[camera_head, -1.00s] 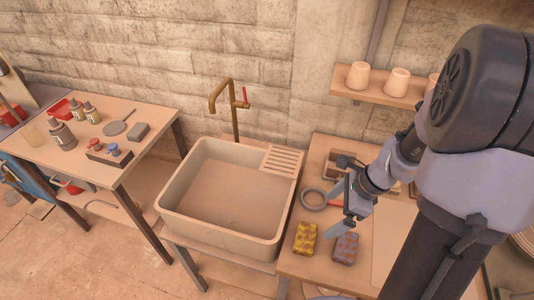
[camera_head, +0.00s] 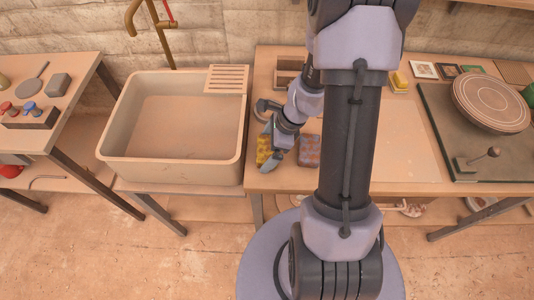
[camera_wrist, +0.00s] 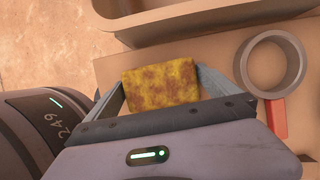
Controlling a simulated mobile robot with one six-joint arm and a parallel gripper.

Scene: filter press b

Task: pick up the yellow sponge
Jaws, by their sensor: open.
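The yellow sponge (camera_wrist: 162,84), blotched with brown, lies on the wooden table. In the wrist view it sits between the two open fingers of my gripper (camera_wrist: 163,80), one finger on each side. I cannot tell whether the fingers touch it. In the head view the yellow sponge (camera_head: 263,150) shows at the table's left edge beside the sink, partly covered by my gripper (camera_head: 266,144).
A reddish-grey sponge (camera_head: 309,151) lies just right of the yellow one. A grey ring of tape (camera_wrist: 273,64) with a red-handled tool (camera_wrist: 276,118) lies close by. The sink (camera_head: 107,142) stands to the left. A turntable (camera_head: 491,101) is far right.

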